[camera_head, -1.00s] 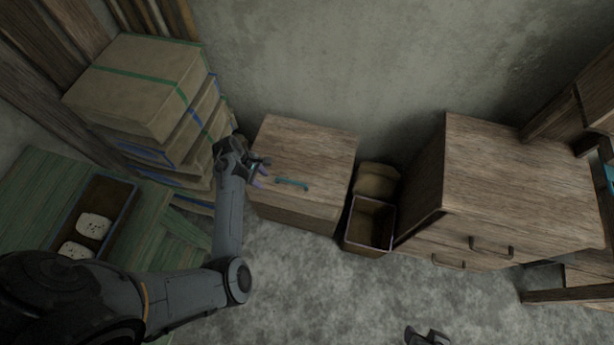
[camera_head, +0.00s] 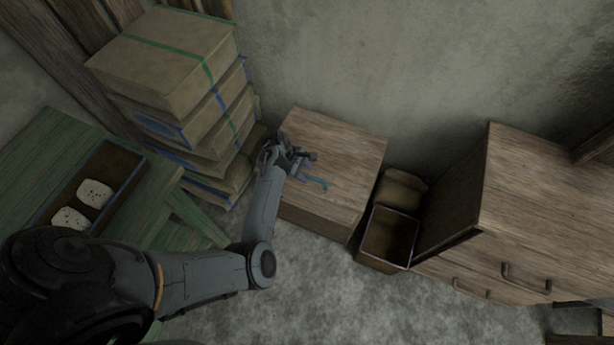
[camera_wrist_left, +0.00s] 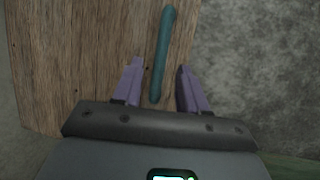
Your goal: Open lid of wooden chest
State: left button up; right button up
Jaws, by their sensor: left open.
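The wooden chest (camera_head: 345,150) stands on the floor against the wall with its lid closed. I cannot tell how far above the lid the fingers are. My right gripper is not in view.
Stacked boxes with green and blue bands (camera_head: 165,60) stand left of the chest. A small open bin (camera_head: 390,238) stands to its right, then a wooden drawer cabinet (camera_head: 545,200). A green table (camera_head: 50,150) is at left. Grey floor in front is clear.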

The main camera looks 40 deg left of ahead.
pick_arm(q)
jog(key=shift+b+x, duration=0.35)
jog(key=shift+x, duration=0.85)
grip_shut()
